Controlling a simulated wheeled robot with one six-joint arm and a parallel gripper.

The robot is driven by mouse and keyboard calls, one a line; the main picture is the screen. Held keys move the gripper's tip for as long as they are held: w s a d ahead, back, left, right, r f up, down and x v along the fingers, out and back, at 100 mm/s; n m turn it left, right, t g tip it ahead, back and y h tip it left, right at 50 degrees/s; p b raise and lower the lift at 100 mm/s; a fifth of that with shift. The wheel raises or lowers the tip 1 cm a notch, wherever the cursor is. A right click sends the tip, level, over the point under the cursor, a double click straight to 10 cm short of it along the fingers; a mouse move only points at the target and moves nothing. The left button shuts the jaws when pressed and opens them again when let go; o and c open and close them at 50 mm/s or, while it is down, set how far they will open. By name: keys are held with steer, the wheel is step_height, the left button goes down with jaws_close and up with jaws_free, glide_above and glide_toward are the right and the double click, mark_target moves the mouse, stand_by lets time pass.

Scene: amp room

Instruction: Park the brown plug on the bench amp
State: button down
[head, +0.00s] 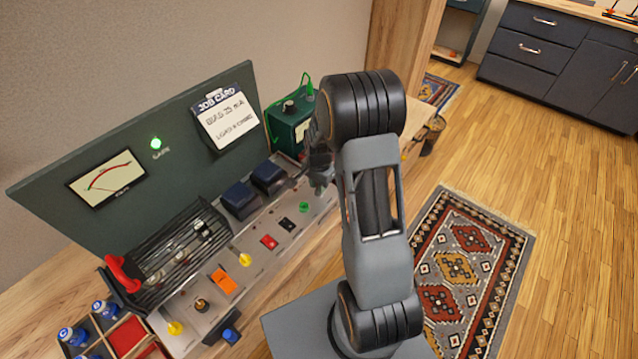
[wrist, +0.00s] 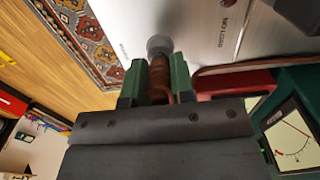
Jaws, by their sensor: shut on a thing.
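The bench amp (head: 290,212) stands on the wooden bench, with a pale metal deck and a dark green back panel. Its bare metal also fills the top of the wrist view (wrist: 265,35). My gripper (head: 318,180) is over the right end of the deck in the head view. In the wrist view my gripper (wrist: 159,85) has its green fingers shut on the brown plug (wrist: 158,78), whose round grey end points out past the fingertips near the metal. I cannot tell whether that end touches the deck. The arm and gripper hide the plug in the head view.
A green box (head: 285,125) with a knob and green lead stands just behind my gripper. Dark transformers (head: 238,199), coloured jacks and yellow knobs crowd the deck. A tray of blue-capped bottles (head: 73,338) is at the lower left. The floor and rug (head: 455,268) are clear.

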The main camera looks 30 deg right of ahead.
steer(key=shift+f+b, duration=0.3)
steer(key=shift+f, duration=0.1)
steer(key=c, duration=0.9)
jaws_free()
step_height(320, 180, up, 14)
steer(key=shift+f+b, duration=0.1)
steer(key=shift+b, duration=0.35)
steer(key=s+a+r+n+t, duration=0.1)
steer(key=s+a+r+n, duration=0.1)
steer(key=s+a+n, duration=0.1)
steer(key=s+a+r+n+t, duration=0.1)
steer(key=s+a+r+n, duration=0.2)
steer(key=s+n, duration=0.2)
steer(key=s+a+r+n+t, duration=0.2)
steer(key=s+n, duration=0.3)
steer(key=s, duration=0.3)
steer(key=shift+a+r, duration=0.15)
steer(key=shift+a, duration=0.45)
